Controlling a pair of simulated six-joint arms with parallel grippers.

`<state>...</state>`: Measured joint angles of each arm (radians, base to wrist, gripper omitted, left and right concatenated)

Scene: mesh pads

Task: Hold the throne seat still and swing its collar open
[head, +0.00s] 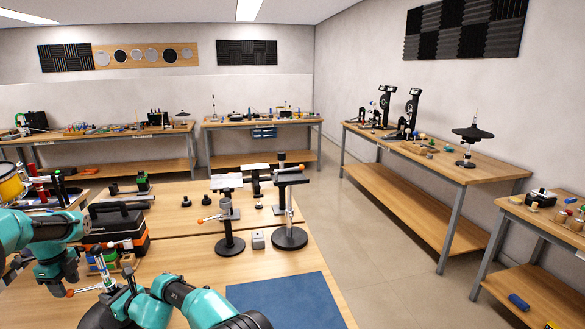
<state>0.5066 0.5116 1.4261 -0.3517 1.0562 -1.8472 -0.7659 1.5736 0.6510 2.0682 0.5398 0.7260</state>
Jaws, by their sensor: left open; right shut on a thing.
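A black round piece (94,318), which looks like the throne seat, is at the bottom left, partly cut off by the frame and covered by my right arm. A thin lever with an orange ball end (70,293) reaches left from beside it, apparently part of the collar; the collar itself is too small and hidden to make out. My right gripper (128,292) is shut on the black piece, as far as I can see. My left gripper (62,285) is open, close to the orange ball; I cannot tell whether they touch.
Two upright black-based stands, one with an orange-tipped lever (229,228) and one with a flat top (290,237), stand mid-table. A blue mat (286,304) lies at the front right, clear. A black-and-orange toolbox (117,226) is behind my arms. Small jars (128,263) are close by.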

